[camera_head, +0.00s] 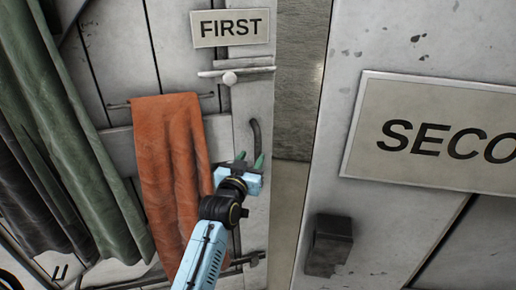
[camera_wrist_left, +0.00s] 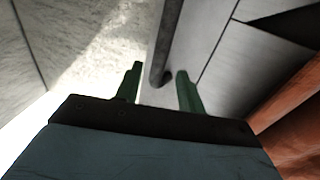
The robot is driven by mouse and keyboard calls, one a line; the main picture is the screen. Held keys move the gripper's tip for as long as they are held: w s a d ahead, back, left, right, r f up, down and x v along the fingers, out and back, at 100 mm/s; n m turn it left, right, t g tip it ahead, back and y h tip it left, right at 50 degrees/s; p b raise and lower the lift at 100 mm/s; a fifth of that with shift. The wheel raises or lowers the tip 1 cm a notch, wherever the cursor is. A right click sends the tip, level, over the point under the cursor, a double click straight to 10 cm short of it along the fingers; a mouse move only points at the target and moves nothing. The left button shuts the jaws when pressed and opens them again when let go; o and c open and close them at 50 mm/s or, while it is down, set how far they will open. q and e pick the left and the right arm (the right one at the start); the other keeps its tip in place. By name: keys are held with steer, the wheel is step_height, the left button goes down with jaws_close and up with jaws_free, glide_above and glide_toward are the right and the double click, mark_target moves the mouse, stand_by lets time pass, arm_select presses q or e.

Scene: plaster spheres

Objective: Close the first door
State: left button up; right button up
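The first door (camera_head: 110,50) is a worn grey-white panel with a "FIRST" sign (camera_head: 230,28). A gap shows along its right edge, with a stone-like surface and floor behind. Its dark curved handle (camera_head: 255,138) is near that edge. My left gripper (camera_head: 250,160) is in front of the door, at the lower end of the handle. In the left wrist view its green fingers (camera_wrist_left: 160,78) are apart, with the handle (camera_wrist_left: 165,50) showing between and beyond their tips. I cannot tell whether they touch it. My right gripper is in neither view.
An orange cloth (camera_head: 170,165) hangs from a rail on the door, close beside my left arm. Green and dark cloths (camera_head: 60,130) hang farther left. On the right is a panel with a "SECO…" sign (camera_head: 440,135) and a dark block (camera_head: 328,245). A latch bar (camera_head: 235,74) lies above the handle.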

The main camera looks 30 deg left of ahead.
mark_target(257, 149)
arm_select(q)
steer(key=w, duration=0.4)
steer(key=w+a, duration=0.1)
steer(key=w, duration=0.1)
steer(key=shift+w, duration=0.3)
steer(key=shift+c, duration=0.5)
jaws_close()
